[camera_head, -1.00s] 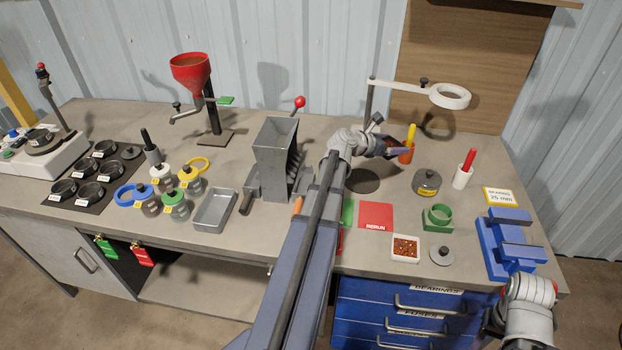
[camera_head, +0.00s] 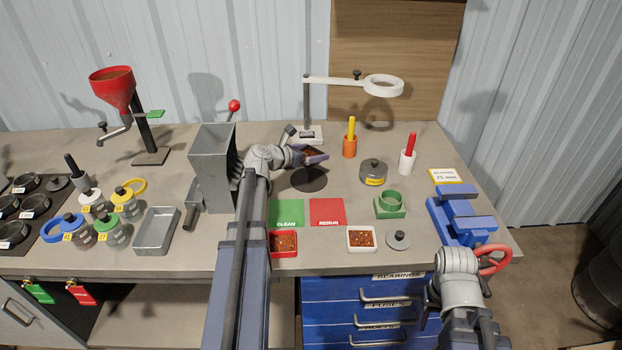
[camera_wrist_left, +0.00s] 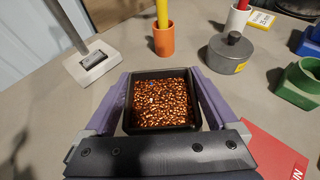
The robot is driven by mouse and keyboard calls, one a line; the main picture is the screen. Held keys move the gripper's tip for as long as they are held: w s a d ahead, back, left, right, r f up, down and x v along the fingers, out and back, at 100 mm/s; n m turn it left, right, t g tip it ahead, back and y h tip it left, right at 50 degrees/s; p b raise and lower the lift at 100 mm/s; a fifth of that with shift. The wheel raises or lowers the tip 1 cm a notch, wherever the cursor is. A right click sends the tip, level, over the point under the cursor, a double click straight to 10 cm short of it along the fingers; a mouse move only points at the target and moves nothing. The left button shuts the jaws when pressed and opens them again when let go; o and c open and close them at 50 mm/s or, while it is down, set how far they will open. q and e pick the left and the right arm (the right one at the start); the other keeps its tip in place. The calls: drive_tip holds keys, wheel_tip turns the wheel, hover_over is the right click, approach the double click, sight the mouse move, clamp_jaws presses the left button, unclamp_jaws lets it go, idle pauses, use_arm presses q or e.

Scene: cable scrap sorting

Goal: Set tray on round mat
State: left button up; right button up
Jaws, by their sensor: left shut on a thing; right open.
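My left gripper (camera_head: 312,154) is shut on a small black tray (camera_wrist_left: 139,128) full of copper-coloured granules. The purple fingers flank the tray in the left wrist view, and it looks about level. In the head view, the tray is held above the dark round mat (camera_head: 309,181), overlapping its far edge. The mat is hidden in the left wrist view, so the exact height gap is unclear. My right arm's wrist is at the lower right, in front of the blue vise; its fingers cannot be made out.
A magnifier lamp base (camera_head: 312,133) and an orange cup (camera_head: 349,147) stand behind the mat. A lidded pot (camera_head: 373,172) is at its right. Green (camera_head: 286,212) and red (camera_head: 327,212) cards lie in front. A grey hopper machine (camera_head: 213,165) stands left.

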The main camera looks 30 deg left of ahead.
sight(312, 177)
use_arm(q)
drive_tip(key=shift+f+b, duration=3.3)
drive_tip(key=shift+f, duration=0.6)
drive_tip(key=shift+r, duration=0.15)
drive_tip(key=o, duration=1)
drive_tip(key=shift+f, duration=0.25)
drive_tip(key=shift+o, duration=0.7)
drive_tip(key=shift+r, duration=0.1)
